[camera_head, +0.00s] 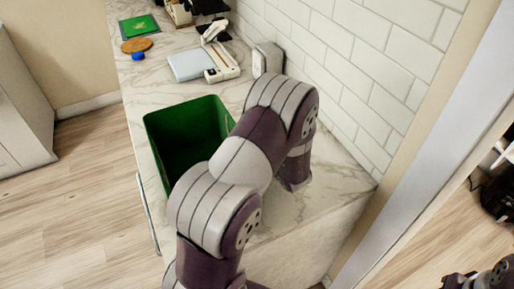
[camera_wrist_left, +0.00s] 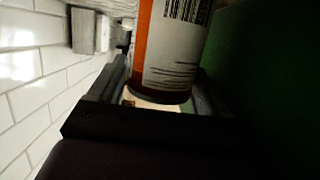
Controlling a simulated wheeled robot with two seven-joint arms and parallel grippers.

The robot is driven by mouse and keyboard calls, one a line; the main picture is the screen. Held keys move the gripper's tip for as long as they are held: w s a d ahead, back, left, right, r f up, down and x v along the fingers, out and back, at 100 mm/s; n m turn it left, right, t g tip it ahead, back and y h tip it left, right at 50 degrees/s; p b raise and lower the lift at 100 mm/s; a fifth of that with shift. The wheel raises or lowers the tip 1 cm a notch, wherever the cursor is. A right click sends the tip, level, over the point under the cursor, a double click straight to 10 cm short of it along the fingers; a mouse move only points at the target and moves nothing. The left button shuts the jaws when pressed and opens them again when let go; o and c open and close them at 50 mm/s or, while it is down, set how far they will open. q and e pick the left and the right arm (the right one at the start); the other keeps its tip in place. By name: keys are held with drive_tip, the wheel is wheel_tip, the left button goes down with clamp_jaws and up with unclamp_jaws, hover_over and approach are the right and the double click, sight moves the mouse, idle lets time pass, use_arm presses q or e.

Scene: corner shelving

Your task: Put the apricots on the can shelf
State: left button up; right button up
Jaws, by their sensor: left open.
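In the left wrist view a can (camera_wrist_left: 178,45) with an orange and white label and a barcode stands between the fingers of my left gripper (camera_wrist_left: 160,100). The gripper is open around it. Whether the fingers touch the can is not clear, and the label's name is not readable. In the head view my left arm reaches over the counter between the green bin and the tiled wall, and it hides both its gripper and the can. The can shelf is not seen in either view.
A green bin (camera_head: 160,135) stands on the marble counter (camera_head: 335,185), close beside the gripper. Behind lie a white scale-like device (camera_head: 222,68), a grey box (camera_head: 267,58), a blue cap (camera_head: 138,56) and a green board (camera_head: 139,26). The tiled wall (camera_head: 345,70) bounds the right side.

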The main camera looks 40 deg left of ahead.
use_arm(q)
drive_tip(key=shift+x, duration=0.9)
drive_tip(key=shift+d, duration=0.1)
drive_tip(key=shift+c, duration=0.3)
drive_tip(key=shift+r, duration=0.1)
drive_tip(key=c, duration=1)
